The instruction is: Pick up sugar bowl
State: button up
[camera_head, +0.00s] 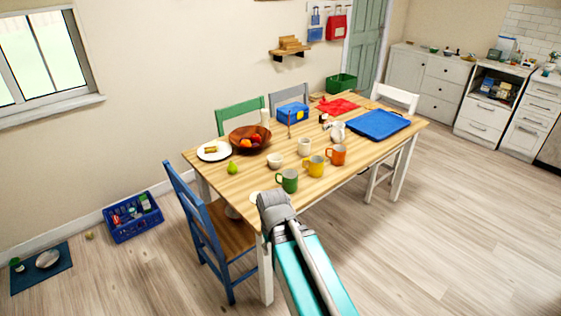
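Several white vessels stand on the wooden table (228,182), and I cannot tell for certain which is the sugar bowl. A small low white bowl (275,160) stands near the middle of the table. A taller white vessel (304,147) is right of it. A rounded white pot (338,132) stands farther right, near the blue tray (386,125). My arm rises from the bottom of the view, and its grey joint overlaps the table's near edge. My gripper does not show, and no vessel is visibly held.
Green (288,181), yellow (314,166) and orange (338,155) mugs line the near side. A wooden fruit bowl (250,141), white plate (214,151) and pear (232,168) are at left. A blue chair (206,235) stands at the table's left end. Floor at right is clear.

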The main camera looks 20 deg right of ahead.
aim_at(275, 160)
jog(key=u, duration=0.05)
jog(key=i, duration=1.2)
